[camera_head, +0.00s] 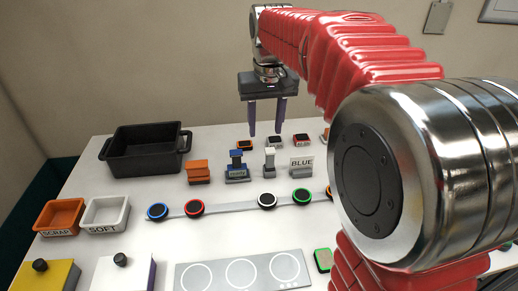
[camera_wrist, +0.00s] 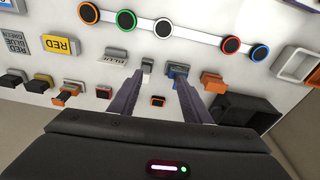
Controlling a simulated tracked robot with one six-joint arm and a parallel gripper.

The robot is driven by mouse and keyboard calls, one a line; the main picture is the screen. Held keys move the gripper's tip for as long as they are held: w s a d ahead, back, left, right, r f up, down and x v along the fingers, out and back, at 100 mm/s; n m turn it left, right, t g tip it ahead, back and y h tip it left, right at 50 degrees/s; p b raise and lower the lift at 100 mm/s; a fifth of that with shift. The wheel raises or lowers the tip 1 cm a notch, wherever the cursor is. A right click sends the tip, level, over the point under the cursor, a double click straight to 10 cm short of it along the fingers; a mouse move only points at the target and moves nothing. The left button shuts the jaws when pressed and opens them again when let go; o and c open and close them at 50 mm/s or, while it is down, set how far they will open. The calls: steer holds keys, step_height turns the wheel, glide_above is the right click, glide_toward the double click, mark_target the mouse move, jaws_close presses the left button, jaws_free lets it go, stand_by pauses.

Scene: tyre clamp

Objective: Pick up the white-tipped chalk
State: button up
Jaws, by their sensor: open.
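My gripper (camera_head: 265,133) is open and empty, pointing down above the back part of the white table. Its two purple fingers also show in the wrist view (camera_wrist: 154,92). A small dark block with a whitish top (camera_head: 274,142) lies just below the right finger in the head view; it may be the white-tipped chalk, but it is too small to be sure. A similar orange-edged block (camera_head: 245,144) shows between the fingers in the wrist view (camera_wrist: 157,100).
A red-edged block (camera_head: 301,139) lies to the right. In front stand an orange block (camera_head: 198,172), a blue stand (camera_head: 237,170), a white stand (camera_head: 269,160) and a BLUE sign (camera_head: 301,162). A black bin (camera_head: 145,160) stands at left, behind SCRAP (camera_head: 60,216) and SOFT trays (camera_head: 105,214).

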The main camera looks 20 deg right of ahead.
steer(key=g, duration=0.2)
glide_above(270, 150)
step_height(270, 150, down, 4)
steer(key=shift+w+m, duration=0.1)
steer(key=shift+m, duration=0.3)
steer(key=shift+f, duration=0.15)
step_height(270, 150, down, 8)
steer(key=shift+f, duration=0.2)
steer(key=shift+f, duration=2.6)
steer(key=shift+c, duration=0.5)
steer(key=c, duration=0.9)
